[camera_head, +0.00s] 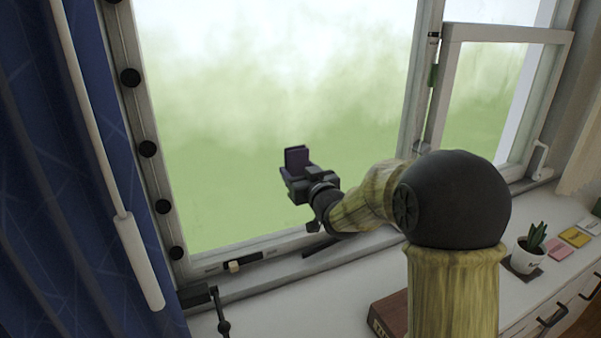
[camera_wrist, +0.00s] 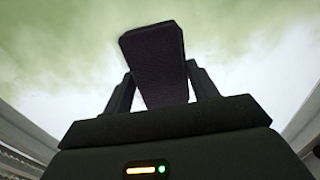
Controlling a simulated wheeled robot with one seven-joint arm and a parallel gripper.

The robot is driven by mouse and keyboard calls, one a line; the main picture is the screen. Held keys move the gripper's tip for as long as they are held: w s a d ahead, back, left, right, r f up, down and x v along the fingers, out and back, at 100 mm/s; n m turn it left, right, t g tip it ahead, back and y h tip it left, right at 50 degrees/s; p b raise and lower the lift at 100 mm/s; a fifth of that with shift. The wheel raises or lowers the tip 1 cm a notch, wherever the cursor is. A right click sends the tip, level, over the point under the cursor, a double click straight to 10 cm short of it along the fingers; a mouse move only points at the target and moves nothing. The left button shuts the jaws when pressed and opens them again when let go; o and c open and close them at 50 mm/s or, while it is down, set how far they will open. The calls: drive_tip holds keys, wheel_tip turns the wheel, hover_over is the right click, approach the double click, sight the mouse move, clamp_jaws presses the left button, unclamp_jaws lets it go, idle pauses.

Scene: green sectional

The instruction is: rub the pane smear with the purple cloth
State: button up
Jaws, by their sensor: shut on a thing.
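The purple cloth (camera_head: 297,157) is a dark, block-like pad held upright in my gripper (camera_head: 294,172), in front of the lower middle of the large window pane (camera_head: 215,150). In the wrist view the cloth (camera_wrist: 154,62) stands between the two fingers of my gripper (camera_wrist: 160,92), which are shut on it. I cannot tell whether the cloth touches the pane. No distinct smear can be made out; the pane shows a hazy white and green view.
A blue curtain (camera_head: 50,200) and a white rod (camera_head: 138,262) are at the left. A smaller window sash (camera_head: 490,95) stands at the right. On the white surface below are a potted plant (camera_head: 530,250), coloured notes (camera_head: 575,237) and a brown box (camera_head: 390,315).

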sight(334, 152)
drive_tip(key=shift+r+p, duration=0.35)
drive_tip(key=shift+r, duration=0.65)
drive_tip(key=shift+w+d, duration=0.2)
drive_tip(key=shift+d, duration=0.15)
drive_tip(key=shift+w+d+f, duration=0.1)
drive_tip(key=shift+w+d, duration=0.2)
drive_tip(key=shift+d, duration=0.45)
drive_tip(key=shift+w+d, duration=0.3)
drive_tip(key=shift+d, duration=0.4)
drive_tip(key=shift+w+d+p, duration=0.35)
drive_tip(key=shift+d, duration=0.55)
drive_tip(key=shift+w+d+p, duration=0.3)
drive_tip(key=shift+w+d, duration=0.05)
drive_tip(key=shift+d, duration=0.5)
drive_tip(key=shift+w+d+p, duration=0.3)
drive_tip(key=shift+w+d, duration=0.05)
drive_tip(key=shift+d, duration=0.55)
drive_tip(key=shift+w+d+p, duration=0.3)
drive_tip(key=shift+w+d, duration=0.05)
drive_tip(key=shift+d, duration=0.5)
